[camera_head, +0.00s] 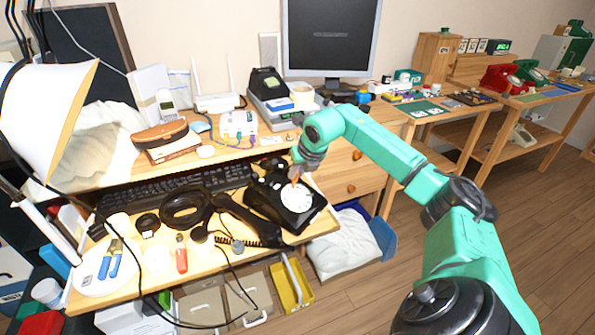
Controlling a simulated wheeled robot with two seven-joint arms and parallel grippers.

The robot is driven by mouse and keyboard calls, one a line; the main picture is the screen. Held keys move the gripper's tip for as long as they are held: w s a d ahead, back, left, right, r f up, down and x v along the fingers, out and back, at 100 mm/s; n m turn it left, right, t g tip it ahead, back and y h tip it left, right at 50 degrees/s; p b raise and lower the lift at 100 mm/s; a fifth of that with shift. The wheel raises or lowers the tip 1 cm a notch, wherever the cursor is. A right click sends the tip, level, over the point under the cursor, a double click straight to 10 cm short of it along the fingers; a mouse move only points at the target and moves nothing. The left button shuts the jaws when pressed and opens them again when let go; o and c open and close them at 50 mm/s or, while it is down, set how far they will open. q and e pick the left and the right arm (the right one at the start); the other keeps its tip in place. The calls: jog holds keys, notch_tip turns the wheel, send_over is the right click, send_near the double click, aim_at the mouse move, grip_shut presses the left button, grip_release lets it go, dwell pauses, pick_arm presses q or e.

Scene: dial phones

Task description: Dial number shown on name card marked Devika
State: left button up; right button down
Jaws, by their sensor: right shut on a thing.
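A black dial phone (264,196) with a white round dial (297,198) sits on the pull-out shelf of the near desk. Its black handset (241,222) appears to lie off the phone, to its left, with a coiled cord beside it. My right gripper (297,174) is above the far edge of the dial, pointing down. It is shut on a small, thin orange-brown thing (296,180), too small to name. Whether its tip touches the dial I cannot tell. My left gripper is not in view. I can read no card marked Devika.
A black keyboard (178,187) lies behind the phone and black headphones (186,207) to its left. A monitor (331,38) stands behind. More phones, one red (499,78) and one green (530,71), stand on the far right desk. Open floor (375,295) lies at the front.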

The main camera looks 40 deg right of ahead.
jog(key=shift+s+d+f+b, duration=0.15)
jog(key=shift+d+f+b, duration=0.05)
jog(key=shift+d+b, duration=0.15)
jog(key=shift+s+d, duration=0.1)
jog(key=shift+d, duration=0.1)
jog(key=shift+s+d+f+b, duration=0.25)
jog(key=shift+f+b, duration=0.05)
jog(key=shift+b, duration=0.35)
jog(key=shift+s+d, duration=0.1)
jog(key=shift+s, duration=0.05)
jog(key=shift+r, duration=0.1)
